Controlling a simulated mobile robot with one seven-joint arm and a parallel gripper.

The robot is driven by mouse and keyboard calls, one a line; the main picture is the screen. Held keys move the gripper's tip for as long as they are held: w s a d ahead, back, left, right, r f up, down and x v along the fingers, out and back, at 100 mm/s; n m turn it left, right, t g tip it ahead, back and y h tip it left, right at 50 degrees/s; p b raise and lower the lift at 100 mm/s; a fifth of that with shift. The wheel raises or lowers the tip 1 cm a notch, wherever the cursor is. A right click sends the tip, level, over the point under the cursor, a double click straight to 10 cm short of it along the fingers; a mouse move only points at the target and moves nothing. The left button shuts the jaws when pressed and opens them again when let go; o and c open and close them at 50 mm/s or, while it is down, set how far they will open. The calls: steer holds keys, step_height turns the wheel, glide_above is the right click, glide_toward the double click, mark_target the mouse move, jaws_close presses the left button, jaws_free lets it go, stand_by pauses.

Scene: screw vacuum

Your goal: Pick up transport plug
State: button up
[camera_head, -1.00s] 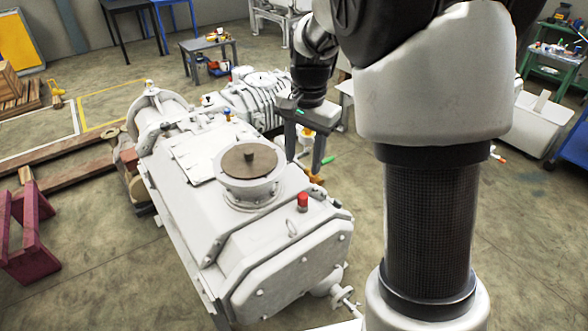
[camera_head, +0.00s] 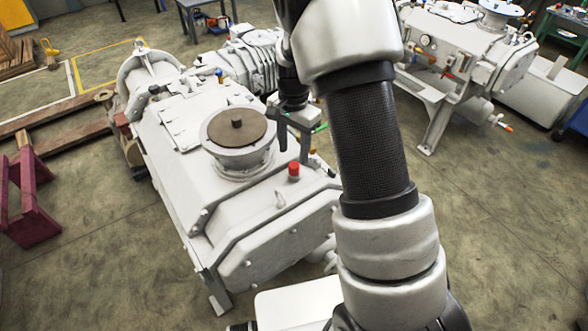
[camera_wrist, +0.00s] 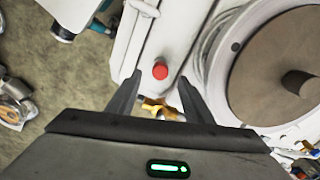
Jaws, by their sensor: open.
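A small red plug (camera_head: 293,172) stands upright on top of the white pump housing (camera_head: 235,260), right of the flange with the brown disc. It also shows in the wrist view (camera_wrist: 160,71), lined up with the gap between my fingertips. My gripper (camera_head: 294,153) is open and empty. It hangs close above and slightly behind the red plug in the head view, with its fingers pointing down. In the wrist view the fingers (camera_wrist: 160,78) appear on either side below the plug; contact is not visible.
The round flange with a brown disc and central knob (camera_head: 237,138) rises close beside my gripper. A second white pump (camera_head: 470,50) stands at the back right. A dark red stand (camera_head: 32,200) and wooden beams (camera_head: 65,135) lie at left. The front-left floor is clear.

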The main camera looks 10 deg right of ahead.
mark_target(293, 165)
steer(key=shift+w+f, duration=0.1)
steer(key=shift+f, duration=3.4)
steer(key=c, duration=1.1)
